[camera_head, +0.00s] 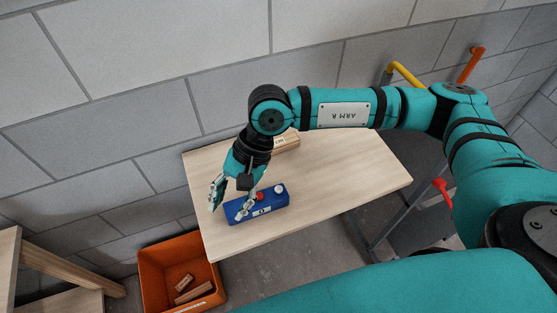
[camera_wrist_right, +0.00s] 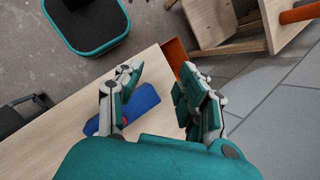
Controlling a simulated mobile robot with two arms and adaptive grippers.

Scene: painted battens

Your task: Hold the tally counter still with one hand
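The tally counter, a blue box (camera_head: 276,204) with a red button, a white round part and a white label, lies on the pale wooden table (camera_head: 345,170) near its left end. My right gripper (camera_head: 227,211) is over the counter's left end, with one finger in front of the box and the other out to its left. My left gripper is not in view.
A wooden block (camera_head: 286,141) lies at the table's back edge, partly behind my arm. An orange bin (camera_head: 150,287) with several wooden pieces stands on the floor below the table's left end. Wooden furniture (camera_head: 62,267) stands at far left. The table's right half is clear.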

